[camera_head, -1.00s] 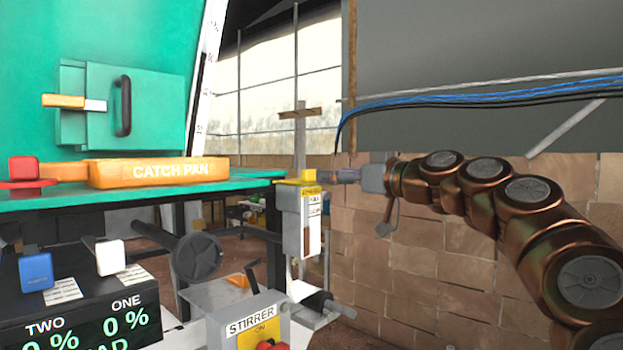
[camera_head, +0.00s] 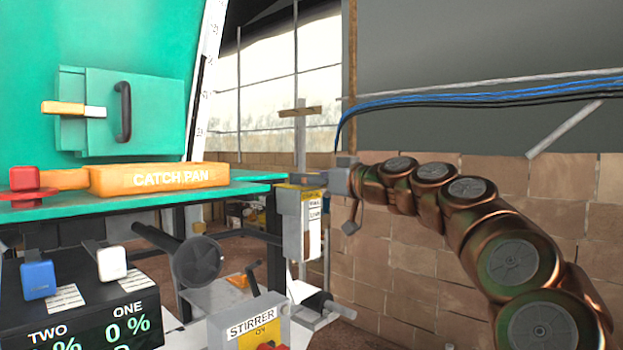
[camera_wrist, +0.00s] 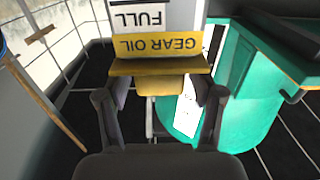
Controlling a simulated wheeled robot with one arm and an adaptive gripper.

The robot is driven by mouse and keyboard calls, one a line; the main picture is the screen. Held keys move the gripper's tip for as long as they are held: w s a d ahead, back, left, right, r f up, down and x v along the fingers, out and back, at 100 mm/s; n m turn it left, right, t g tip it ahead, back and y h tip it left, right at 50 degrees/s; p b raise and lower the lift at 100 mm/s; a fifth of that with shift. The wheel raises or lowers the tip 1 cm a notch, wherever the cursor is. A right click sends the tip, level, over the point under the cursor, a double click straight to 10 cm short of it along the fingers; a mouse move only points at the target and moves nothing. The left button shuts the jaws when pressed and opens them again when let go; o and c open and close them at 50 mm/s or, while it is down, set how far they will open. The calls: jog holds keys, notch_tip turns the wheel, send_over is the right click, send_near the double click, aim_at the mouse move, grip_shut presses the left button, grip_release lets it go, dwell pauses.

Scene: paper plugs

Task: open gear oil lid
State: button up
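The gear oil container (camera_head: 292,225), a narrow grey box with white labels, stands just right of the green table. Its yellow lid (camera_head: 292,187) is on top and looks closed. In the wrist view the lid (camera_wrist: 160,66) lies ahead, below the upside-down GEAR OIL label (camera_wrist: 165,43), with a yellow block (camera_wrist: 160,85) at its near edge. My gripper (camera_head: 312,178) is at the top of the container, reaching in from the right. In the wrist view my gripper (camera_wrist: 160,97) is open, its fingers on either side of the yellow block with gaps. Contact cannot be told.
A stirrer box (camera_head: 245,330) and a black control box (camera_head: 95,310) stand below. A brick wall (camera_head: 400,270) is behind my arm; blue cables (camera_head: 480,97) hang above.

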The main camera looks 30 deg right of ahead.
grip_shut()
dwell(0.3)
